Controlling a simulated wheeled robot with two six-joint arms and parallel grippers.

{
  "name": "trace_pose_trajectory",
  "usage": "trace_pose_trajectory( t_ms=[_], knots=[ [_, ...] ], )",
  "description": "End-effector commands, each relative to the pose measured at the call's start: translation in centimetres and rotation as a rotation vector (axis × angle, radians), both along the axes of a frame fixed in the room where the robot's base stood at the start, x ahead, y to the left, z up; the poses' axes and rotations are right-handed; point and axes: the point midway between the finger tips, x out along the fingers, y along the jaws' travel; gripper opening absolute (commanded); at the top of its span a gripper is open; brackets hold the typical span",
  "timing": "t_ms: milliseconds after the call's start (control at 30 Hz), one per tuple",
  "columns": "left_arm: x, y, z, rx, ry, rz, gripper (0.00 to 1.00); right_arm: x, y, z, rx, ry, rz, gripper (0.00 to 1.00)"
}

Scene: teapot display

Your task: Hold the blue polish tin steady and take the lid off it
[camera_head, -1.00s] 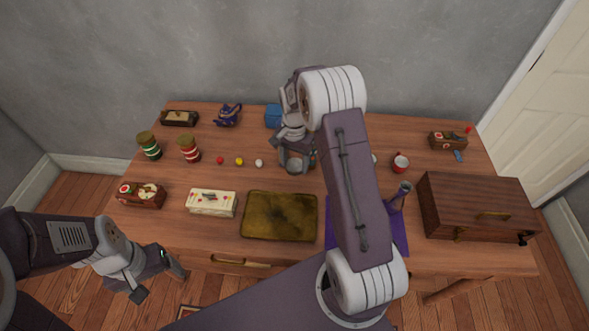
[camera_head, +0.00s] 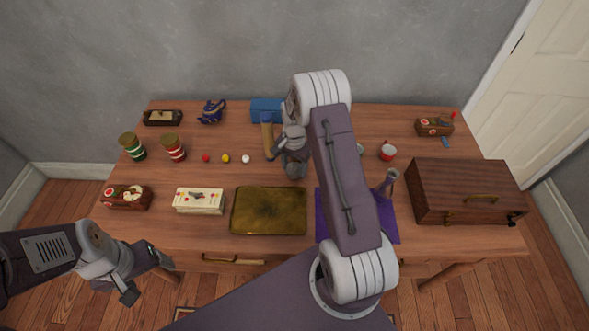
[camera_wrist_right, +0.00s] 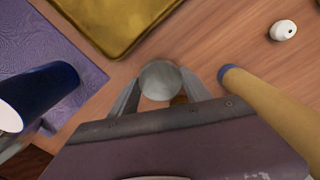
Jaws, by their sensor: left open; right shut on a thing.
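My right gripper (camera_wrist_right: 160,92) is shut on a round grey thing (camera_wrist_right: 159,78), seen from above between its fingers in the right wrist view. I cannot tell whether that is the polish tin or its lid. In the head view the right gripper (camera_head: 294,168) is low over the middle of the table, partly behind my own arm. A blue, box-like thing (camera_head: 265,109) stands at the back by the wall, partly hidden by the arm; I cannot tell whether it is the tin. My left gripper (camera_head: 150,279) is open and empty, off the table's front left edge.
A tan upright cylinder (camera_head: 268,140) stands close left of the right gripper. A dark blue cylinder (camera_wrist_right: 35,95) shows on its other side. The gold tray (camera_head: 268,211), purple mat (camera_head: 327,228) and wooden chest (camera_head: 465,190) lie in front. Small balls (camera_head: 226,158) lie left.

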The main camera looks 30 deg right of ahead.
Motion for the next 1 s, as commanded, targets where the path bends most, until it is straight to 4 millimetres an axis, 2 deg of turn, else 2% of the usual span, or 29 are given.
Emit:
trace_pose_trajectory(
  t_ms=[67, 400, 433, 500, 767, 867, 1000],
  knots=[
    [0.0, 0.0, -0.1, 0.000, 0.000, 0.000, 0.76, 0.0, 0.0, -1.3, 0.000, 0.001, 0.000, 0.07],
    [0.0, 0.0, -0.3, 0.000, 0.000, 0.000, 0.76, 0.0, 0.0, -1.7, -0.001, -0.001, 0.000, 0.07],
    [0.0, 0.0, -0.3, 0.000, 0.000, 0.000, 0.76, 0.0, 0.0, -1.7, 0.000, -0.001, 0.000, 0.59],
    [0.0, 0.0, -0.3, 0.000, 0.000, 0.000, 0.76, 0.0, 0.0, -1.7, 0.000, -0.001, 0.000, 0.78],
    [0.0, 0.0, -0.1, 0.000, 0.000, 0.000, 0.76, 0.0, 0.0, -1.4, 0.000, -0.001, 0.000, 0.78],
    [0.0, 0.0, 0.0, 0.000, 0.000, 0.000, 0.76, 0.1, 0.0, -0.2, -0.001, -0.004, 0.000, 0.78],
    [0.0, 0.0, 0.2, 0.000, 0.000, 0.000, 0.76, 0.2, 0.0, 3.4, -0.002, -0.007, 0.000, 0.78]
  ],
)
